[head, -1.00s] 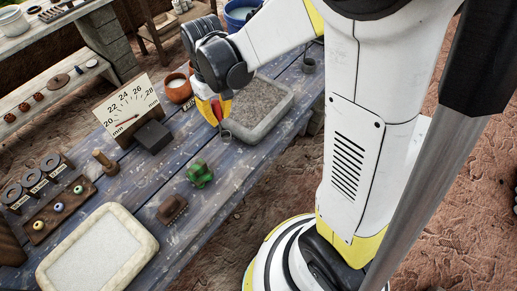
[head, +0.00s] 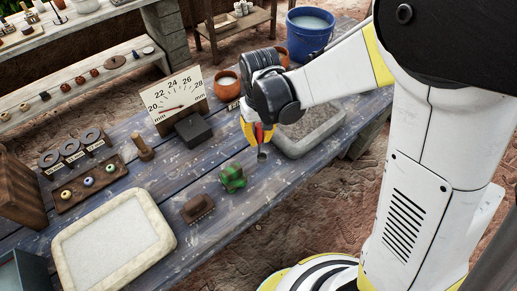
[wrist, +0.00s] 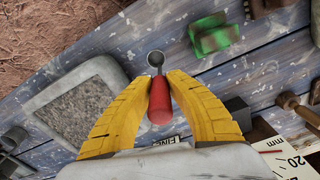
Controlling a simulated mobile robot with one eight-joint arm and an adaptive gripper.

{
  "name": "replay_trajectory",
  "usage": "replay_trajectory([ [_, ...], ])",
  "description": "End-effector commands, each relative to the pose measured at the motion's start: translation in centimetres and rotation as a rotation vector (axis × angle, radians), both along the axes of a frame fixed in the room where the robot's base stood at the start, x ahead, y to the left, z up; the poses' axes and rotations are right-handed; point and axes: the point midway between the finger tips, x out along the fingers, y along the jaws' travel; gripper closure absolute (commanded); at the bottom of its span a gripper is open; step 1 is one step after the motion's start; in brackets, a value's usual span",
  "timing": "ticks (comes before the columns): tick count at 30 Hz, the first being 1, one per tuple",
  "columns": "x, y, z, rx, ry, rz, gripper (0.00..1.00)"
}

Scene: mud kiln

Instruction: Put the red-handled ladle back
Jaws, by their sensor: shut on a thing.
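My gripper (head: 258,136) is shut on the red-handled ladle (wrist: 159,102). Its yellow fingers (wrist: 158,85) press the red handle from both sides. The ladle's small grey metal bowl (wrist: 155,59) points away from the palm; in the head view the bowl (head: 262,157) hangs below the fingers. It is over the blue plank table, between the green block (head: 232,177) and the grey stone tray (head: 310,145). I cannot tell its exact height. Another dark ladle or cup (wrist: 12,138) shows at the wrist view's left edge. A FINE label (wrist: 165,141) is partly hidden by my gripper.
A gauge card (head: 172,100), dark block (head: 195,131) and wooden peg (head: 143,146) stand left of my gripper. A brown brush (head: 197,208) and pale-rimmed tray (head: 160,238) lie nearer. Clay pots (head: 227,85) and a blue bucket (head: 309,33) are behind.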

Motion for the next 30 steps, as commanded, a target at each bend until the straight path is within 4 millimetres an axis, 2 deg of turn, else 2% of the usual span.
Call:
replay_trajectory([
  [5,0.1,0.3,-1.2,0.000,0.000,-0.002,1.00],
  [11,0.1,0.3,-4.2,0.000,0.000,-0.001,1.00],
  [22,0.1,0.3,-4.6,0.000,0.000,-0.001,1.00],
  [23,0.1,0.3,-4.6,0.000,0.000,-0.001,0.80],
  [24,0.1,0.3,-4.5,0.000,0.000,-0.001,0.68],
  [25,0.1,0.3,-4.5,0.000,0.000,-0.001,0.65],
  [30,0.1,0.3,-4.5,0.000,0.000,-0.001,0.65],
])
